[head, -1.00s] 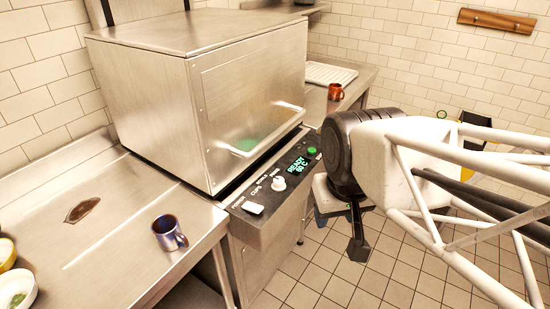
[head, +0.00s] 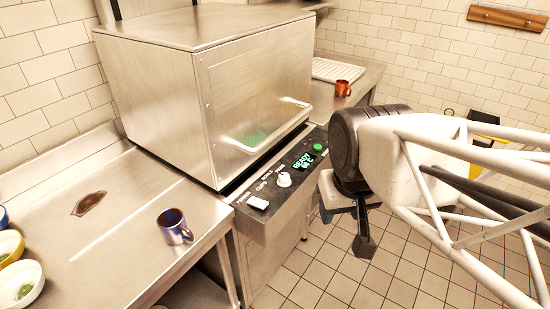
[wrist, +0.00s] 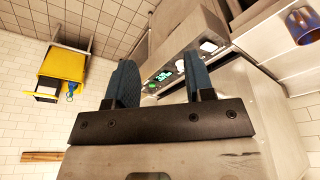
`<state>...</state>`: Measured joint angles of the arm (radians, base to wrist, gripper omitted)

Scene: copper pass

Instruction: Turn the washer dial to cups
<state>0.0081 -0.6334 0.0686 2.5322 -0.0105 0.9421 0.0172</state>
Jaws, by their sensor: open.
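The washer dial (head: 284,179) is a small white knob on the dark sloped control panel (head: 262,220) at the washer's front. Labels, apparently including CUPS, run along the panel behind it; where its pointer stands is too small to tell. In the wrist view the dial (wrist: 180,66) shows between my two dark blue fingers. My gripper (wrist: 160,80) is open and empty, with its fingers apart. In the head view it hangs to the right of the panel, apart from the dial, and my wrist partly hides it.
A white switch (head: 257,203), a READY display (head: 303,161) and a green button (head: 318,148) flank the dial. A blue mug (head: 174,227) stands on the left counter, a red mug (head: 343,88) on the far counter. A yellow cart (wrist: 65,68) stands apart. Floor right of the washer is open.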

